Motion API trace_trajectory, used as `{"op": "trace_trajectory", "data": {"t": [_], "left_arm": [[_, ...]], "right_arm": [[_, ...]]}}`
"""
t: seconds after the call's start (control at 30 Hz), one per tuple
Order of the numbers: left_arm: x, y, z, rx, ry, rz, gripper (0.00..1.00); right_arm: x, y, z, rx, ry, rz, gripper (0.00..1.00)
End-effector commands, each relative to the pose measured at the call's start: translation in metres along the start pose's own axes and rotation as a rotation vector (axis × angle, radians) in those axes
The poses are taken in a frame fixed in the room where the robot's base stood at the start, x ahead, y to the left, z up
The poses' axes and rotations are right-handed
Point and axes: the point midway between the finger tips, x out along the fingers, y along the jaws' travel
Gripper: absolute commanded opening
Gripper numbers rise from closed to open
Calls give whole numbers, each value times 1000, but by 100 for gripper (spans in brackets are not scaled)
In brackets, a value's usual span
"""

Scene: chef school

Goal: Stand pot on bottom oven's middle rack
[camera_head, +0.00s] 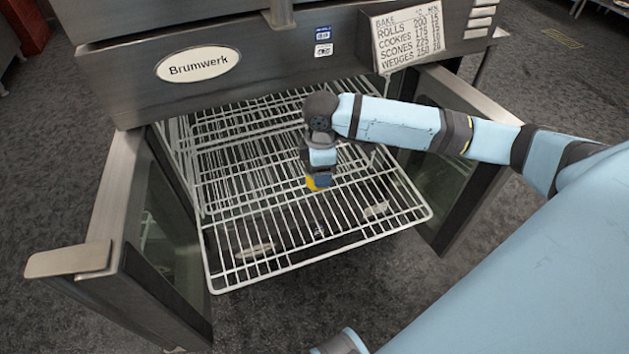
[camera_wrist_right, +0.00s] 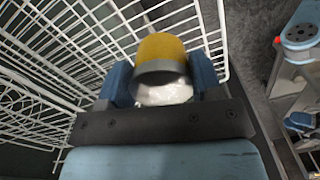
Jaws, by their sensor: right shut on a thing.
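The pot is small and yellow with a grey band and a whitish part, seen in the right wrist view (camera_wrist_right: 165,48) between blue fingers. In the head view only a little yellow of the pot (camera_head: 316,185) shows below the fingers. My right gripper (camera_head: 319,180), also in the right wrist view (camera_wrist_right: 161,84), is shut on the pot, over the pulled-out white wire rack (camera_head: 216,272). I cannot tell whether the pot touches the rack. The left gripper is not in view.
The steel oven carries a Brumwerk badge (camera_head: 198,65) and a baking list (camera_head: 415,38). Open doors stand at left (camera_head: 120,215) and right (camera_head: 470,170) of the rack. More wire racks lie behind and below. The pulled-out rack's front part looks empty.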

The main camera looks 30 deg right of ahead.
Motion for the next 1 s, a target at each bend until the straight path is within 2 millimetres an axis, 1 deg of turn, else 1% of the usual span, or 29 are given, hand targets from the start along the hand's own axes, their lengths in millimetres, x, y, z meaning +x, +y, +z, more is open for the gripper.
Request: {"op": "trace_trajectory", "data": {"t": [0.03,0.2,0.3,0.4,0.57,0.67,0.8,0.9,1.0], "left_arm": [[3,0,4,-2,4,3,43],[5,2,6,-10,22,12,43],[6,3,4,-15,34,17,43],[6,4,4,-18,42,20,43],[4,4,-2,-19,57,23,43],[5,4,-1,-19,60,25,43],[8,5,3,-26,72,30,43],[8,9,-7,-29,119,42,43],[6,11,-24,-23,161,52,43]], "right_arm": [[19,-1,0,1,-1,-2,32],[65,0,0,1,-1,-1,32],[89,0,0,2,0,-1,32],[106,0,0,2,-1,0,32],[117,0,0,1,0,1,32],[125,0,0,1,-1,0,32],[146,0,0,1,-1,1,32],[158,0,0,1,1,1,32],[159,0,0,1,1,2,32]]}}
